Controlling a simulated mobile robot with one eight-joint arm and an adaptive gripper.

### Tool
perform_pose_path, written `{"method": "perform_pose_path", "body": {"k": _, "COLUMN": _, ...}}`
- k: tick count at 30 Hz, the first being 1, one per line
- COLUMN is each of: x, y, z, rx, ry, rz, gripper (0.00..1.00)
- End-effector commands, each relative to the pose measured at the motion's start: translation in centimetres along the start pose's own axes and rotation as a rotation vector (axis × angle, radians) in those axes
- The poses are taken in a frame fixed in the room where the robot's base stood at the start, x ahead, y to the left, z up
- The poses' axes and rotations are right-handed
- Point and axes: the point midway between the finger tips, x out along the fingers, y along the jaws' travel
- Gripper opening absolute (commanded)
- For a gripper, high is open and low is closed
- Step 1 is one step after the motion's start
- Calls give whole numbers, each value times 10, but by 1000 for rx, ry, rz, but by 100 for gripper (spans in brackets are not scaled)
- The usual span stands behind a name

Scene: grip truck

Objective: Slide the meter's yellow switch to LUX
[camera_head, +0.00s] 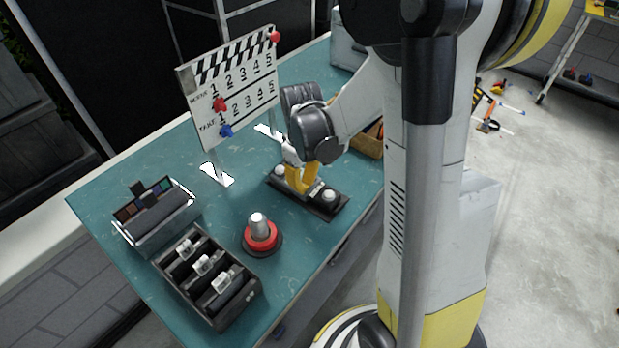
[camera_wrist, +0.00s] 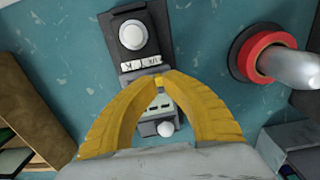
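The meter (camera_head: 318,205) is a dark flat plate on the teal table, with a white round knob at each end. In the wrist view the meter (camera_wrist: 133,51) shows a large white dome at the top and a white label strip with dark letters, too small to read fully. A lighter panel and a small white ball lie below, between my fingers. My gripper's yellow fingers (camera_wrist: 159,77) come together over the middle of the meter, with a small yellow piece, seemingly the switch (camera_wrist: 158,83), between the tips. In the head view my gripper (camera_head: 302,188) points down at the meter, between its knobs.
A red-based post (camera_head: 261,236) stands left of the meter, near it. A clapperboard (camera_head: 232,88) stands behind. A wooden box (camera_head: 370,143) is behind my gripper.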

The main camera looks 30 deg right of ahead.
Motion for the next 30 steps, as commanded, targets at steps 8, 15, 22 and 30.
{"method": "perform_pose_path", "body": {"k": 8, "x": 1, "y": 0, "z": 0, "rx": 0, "ry": -1, "rz": -3, "gripper": 32}}
{"method": "perform_pose_path", "body": {"k": 15, "x": 0, "y": 0, "z": 0, "rx": 0, "ry": -1, "rz": -2, "gripper": 32}}
{"method": "perform_pose_path", "body": {"k": 22, "x": -18, "y": 0, "z": 0, "rx": 0, "ry": 0, "rz": -2, "gripper": 32}}
{"method": "perform_pose_path", "body": {"k": 30, "x": -78, "y": 0, "z": 1, "rx": 0, "ry": -1, "rz": -2, "gripper": 32}}
